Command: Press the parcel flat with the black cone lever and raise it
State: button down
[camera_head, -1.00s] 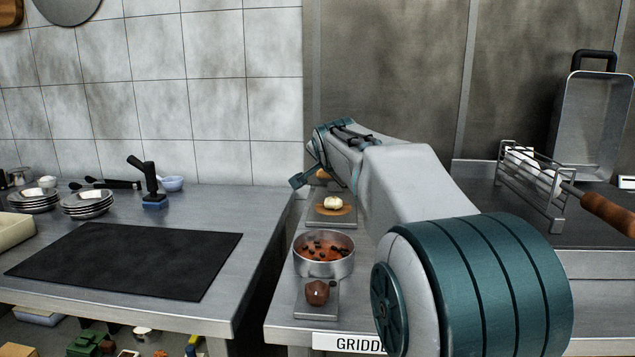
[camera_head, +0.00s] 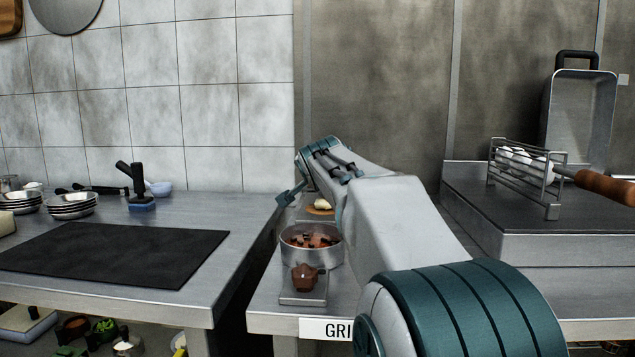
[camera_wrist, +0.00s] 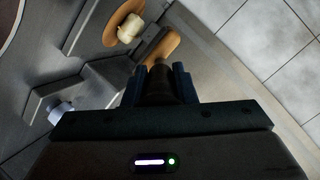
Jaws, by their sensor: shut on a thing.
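My gripper (camera_wrist: 157,73) is shut on a dark tapered piece, the black cone lever (camera_wrist: 160,88), between its two fingers in the wrist view. A tan rounded piece (camera_wrist: 163,46) lies just beyond its tip; whether they touch is unclear. The parcel, a cream lump (camera_wrist: 130,28), sits on a brown disc in the wrist view, up and left of the fingertips. It also shows in the head view (camera_head: 322,204), still rounded on top and partly hidden by my arm.
A round metal pan (camera_head: 311,250) of brown chunks and a small tray with a brown lump (camera_head: 304,277) stand in front of the parcel. A black-handled tool with a blue base (camera_head: 139,190) stands on the left counter.

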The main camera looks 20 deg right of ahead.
jog(key=c, duration=1.2)
grip_release()
jog(key=shift+a, duration=0.1)
jog(key=shift+s, duration=0.1)
jog(key=v, duration=1.3)
jog(key=shift+s+r+p, duration=0.15)
jog(key=shift+s+p, duration=0.15)
